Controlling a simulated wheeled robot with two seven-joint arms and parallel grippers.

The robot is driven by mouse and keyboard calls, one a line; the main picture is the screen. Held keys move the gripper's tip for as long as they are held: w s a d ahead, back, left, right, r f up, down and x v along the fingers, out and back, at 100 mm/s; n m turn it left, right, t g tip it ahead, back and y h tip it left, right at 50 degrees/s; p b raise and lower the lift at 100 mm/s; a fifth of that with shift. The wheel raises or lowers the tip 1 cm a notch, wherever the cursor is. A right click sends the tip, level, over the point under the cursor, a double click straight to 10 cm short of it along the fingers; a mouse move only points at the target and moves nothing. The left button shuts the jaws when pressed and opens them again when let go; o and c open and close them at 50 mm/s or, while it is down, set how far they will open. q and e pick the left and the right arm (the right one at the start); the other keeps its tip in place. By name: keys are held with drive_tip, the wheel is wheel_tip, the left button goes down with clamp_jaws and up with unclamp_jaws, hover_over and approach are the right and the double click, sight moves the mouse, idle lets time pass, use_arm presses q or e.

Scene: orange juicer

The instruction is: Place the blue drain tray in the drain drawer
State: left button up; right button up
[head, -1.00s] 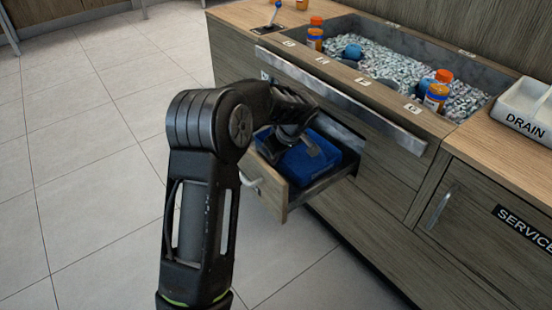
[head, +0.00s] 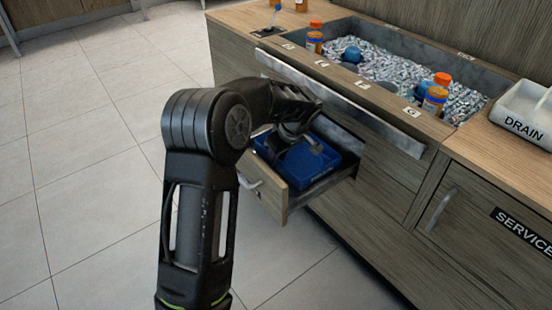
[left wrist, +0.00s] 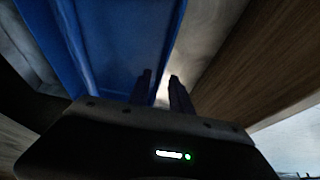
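The blue drain tray (head: 325,168) sits inside the pulled-out drain drawer (head: 272,193), with its front wall and part of its inside showing. My left gripper (head: 308,147) reaches over the drawer at the tray. In the left wrist view the blue tray (left wrist: 115,45) fills the upper left. There the left gripper's two fingers (left wrist: 160,88) stand apart, one in front of the blue wall and one just beyond its edge. I see a gap between the fingers; whether either touches the tray is unclear. My right gripper is not in view.
A wooden counter holds a sunken bin of ice-like pieces (head: 395,75) with several orange-capped bottles. A white DRAIN holder (head: 525,110) stands on the right counter above a SERVICE door (head: 470,215). A long metal rail (head: 340,100) overhangs the drawer. The tiled floor (head: 85,150) at left is clear.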

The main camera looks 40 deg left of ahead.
use_arm(q)
drive_tip(key=p+v, duration=0.2)
drive_tip(key=v, duration=0.7)
drive_tip(key=shift+r, duration=0.3)
